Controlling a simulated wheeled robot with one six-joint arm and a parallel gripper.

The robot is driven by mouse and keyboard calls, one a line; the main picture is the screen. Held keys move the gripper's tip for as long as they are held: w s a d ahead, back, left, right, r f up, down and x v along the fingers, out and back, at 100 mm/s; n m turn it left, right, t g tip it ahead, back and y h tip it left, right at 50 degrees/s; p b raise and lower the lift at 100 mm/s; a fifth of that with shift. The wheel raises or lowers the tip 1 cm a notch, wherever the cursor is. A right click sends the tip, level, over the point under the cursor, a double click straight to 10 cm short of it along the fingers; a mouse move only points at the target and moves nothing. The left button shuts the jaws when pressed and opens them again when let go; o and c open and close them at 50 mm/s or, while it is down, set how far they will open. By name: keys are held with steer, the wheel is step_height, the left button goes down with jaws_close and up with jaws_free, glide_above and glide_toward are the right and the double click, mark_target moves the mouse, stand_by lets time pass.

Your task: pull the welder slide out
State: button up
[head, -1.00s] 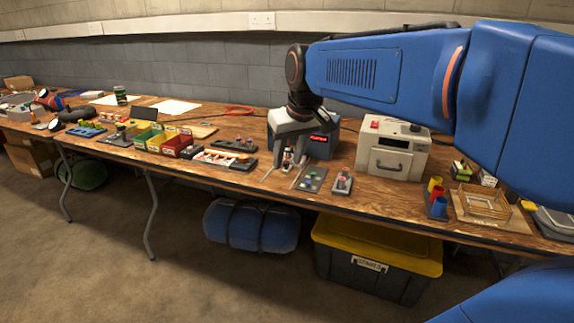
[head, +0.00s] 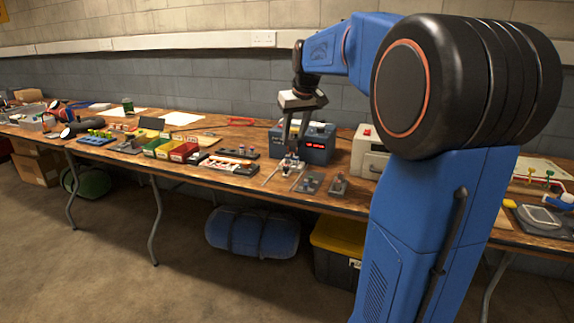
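The welder is a blue-grey box (head: 318,151) with a red lit display, standing on the wooden table. In front of it, a small pale slide part (head: 291,163) sits between two thin light rails (head: 272,175) that run toward the table's front edge. My gripper (head: 293,146) points down just in front of the welder, its fingertips over or at the slide part. The fingers are small here, and I cannot tell whether they touch the slide or hold it. The arm hides nothing of the welder's front except a strip behind the fingers.
Left of the rails lie a tray of parts (head: 232,164) and coloured bins (head: 170,150). Right of them are a small dark pad with buttons (head: 308,183) and a switch block (head: 338,184). A beige box (head: 368,152) is partly hidden by my arm.

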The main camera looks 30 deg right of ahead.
mark_target(286, 167)
steer(key=x, duration=1.4)
steer(key=shift+w+f, duration=0.2)
steer(key=shift+f, duration=0.05)
